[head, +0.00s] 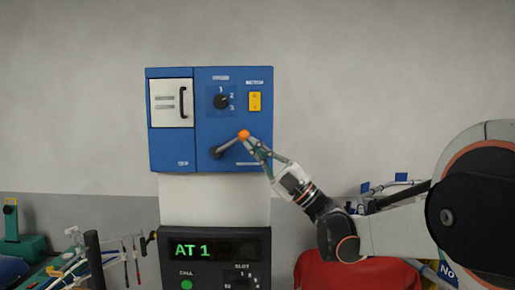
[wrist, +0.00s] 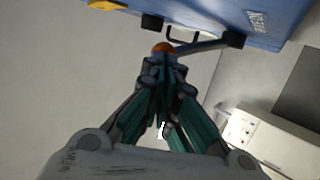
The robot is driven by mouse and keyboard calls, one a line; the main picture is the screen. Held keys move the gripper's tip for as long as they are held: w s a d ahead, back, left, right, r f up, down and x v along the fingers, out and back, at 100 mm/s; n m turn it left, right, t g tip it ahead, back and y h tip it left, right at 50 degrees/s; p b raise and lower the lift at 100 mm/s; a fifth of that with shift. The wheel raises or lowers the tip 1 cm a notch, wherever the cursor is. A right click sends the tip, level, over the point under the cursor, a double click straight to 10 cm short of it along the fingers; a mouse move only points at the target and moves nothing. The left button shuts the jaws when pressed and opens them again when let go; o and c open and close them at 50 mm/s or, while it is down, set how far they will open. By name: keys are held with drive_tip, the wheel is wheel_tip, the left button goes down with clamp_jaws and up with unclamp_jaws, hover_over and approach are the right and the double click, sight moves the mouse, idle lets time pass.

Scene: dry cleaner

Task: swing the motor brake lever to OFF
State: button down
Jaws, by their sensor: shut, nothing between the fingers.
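The brake lever (head: 228,144) is on the lower part of a blue panel (head: 210,135). Its dark pivot is at the left, and its arm slants up to the right to an orange knob (head: 243,134). In the wrist view the lever arm (wrist: 200,46) runs from the orange knob (wrist: 162,47) to the pivot at the right. My gripper (head: 249,142) is shut and empty, with its tips right at the knob from the lower right. I cannot tell whether they touch it. The tips also show just below the knob in the wrist view (wrist: 163,58). The lever's markings are too small to read.
The panel also has a white door (head: 171,103) with a dark handle, a rotary knob (head: 221,102) and a yellow switch (head: 254,101). Below is a dark display unit (head: 215,250) reading "AT 1". A red object (head: 355,272) stands at lower right. The wall beside the panel is clear.

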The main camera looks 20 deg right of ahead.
drive_tip(key=shift+w+a+r+n+g+h+p, duration=0.5)
drive_tip(key=shift+a+r+g+h+p, duration=0.7)
drive_tip(key=shift+p, duration=0.6)
drive_tip(key=shift+w+a+r+n+g+h+p, duration=0.5)
drive_tip(key=shift+a+r+g+h+p, duration=0.45)
drive_tip(key=shift+a+r+h+p, duration=0.6)
drive_tip(key=shift+w+a+r+n+g+h+p, duration=0.35)
drive_tip(key=shift+a+r+n+g+h+p, duration=0.25)
drive_tip(key=shift+a+r+g+h+p, duration=1.05)
drive_tip(key=shift+d+f+t+y+p, duration=0.2)
drive_tip(key=shift+t+y+p, duration=0.2)
drive_tip(key=shift+t+y, duration=0.15)
drive_tip(key=shift+r, duration=0.1)
